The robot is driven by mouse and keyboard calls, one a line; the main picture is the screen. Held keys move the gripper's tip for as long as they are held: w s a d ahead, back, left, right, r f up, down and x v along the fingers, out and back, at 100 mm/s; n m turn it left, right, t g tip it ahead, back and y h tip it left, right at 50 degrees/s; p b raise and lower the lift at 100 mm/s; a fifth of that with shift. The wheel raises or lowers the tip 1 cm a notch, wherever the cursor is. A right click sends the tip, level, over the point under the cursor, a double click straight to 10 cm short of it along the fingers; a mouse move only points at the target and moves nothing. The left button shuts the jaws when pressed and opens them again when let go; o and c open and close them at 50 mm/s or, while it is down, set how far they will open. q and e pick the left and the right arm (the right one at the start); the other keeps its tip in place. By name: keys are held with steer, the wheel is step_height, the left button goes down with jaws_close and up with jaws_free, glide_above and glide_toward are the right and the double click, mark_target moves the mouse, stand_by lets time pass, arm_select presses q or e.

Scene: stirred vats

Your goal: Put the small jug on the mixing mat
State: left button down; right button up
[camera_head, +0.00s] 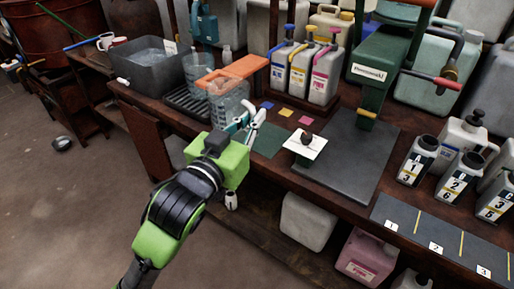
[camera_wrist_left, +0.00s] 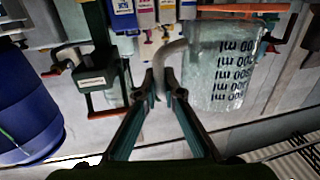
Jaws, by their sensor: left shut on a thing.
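The small jug (camera_head: 229,103) is clear, with dark ml markings that show in the left wrist view (camera_wrist_left: 217,70). My left gripper (camera_head: 246,122) is at its near right side, shut on the jug's handle (camera_wrist_left: 170,62). Part of the jug is hidden behind the gripper. I cannot tell whether its base touches the bench. A dark green mat (camera_head: 269,143), which looks like the mixing mat, lies bare on the bench just right of the gripper. My right gripper is not in view.
Another clear jug (camera_head: 197,69) stands behind, near a black rack (camera_head: 181,102) and grey basin (camera_head: 150,72). An orange bar (camera_head: 243,67) is close behind the held jug.

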arm_select(q)
steer(key=w+d+f+m+g+h+b, duration=0.1)
steer(key=d+f+m+h+b, duration=0.15)
steer(key=d+b, duration=0.4)
arm_select(e)
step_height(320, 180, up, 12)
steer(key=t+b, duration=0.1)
steer(key=b, duration=0.1)
arm_select(q)
steer(key=shift+n+g, duration=0.25)
steer(key=shift+g, duration=0.05)
steer(key=w+f+b, duration=0.1)
steer(key=w+f, duration=0.3)
steer(key=w+f+b, duration=0.1)
steer(key=w+f, duration=0.4)
steer(key=w+a+f+b, duration=0.1)
steer(key=w+f, duration=0.3)
steer(key=w, duration=0.1)
steer(key=shift+w+f, duration=0.15)
steer(key=shift+f, duration=0.1)
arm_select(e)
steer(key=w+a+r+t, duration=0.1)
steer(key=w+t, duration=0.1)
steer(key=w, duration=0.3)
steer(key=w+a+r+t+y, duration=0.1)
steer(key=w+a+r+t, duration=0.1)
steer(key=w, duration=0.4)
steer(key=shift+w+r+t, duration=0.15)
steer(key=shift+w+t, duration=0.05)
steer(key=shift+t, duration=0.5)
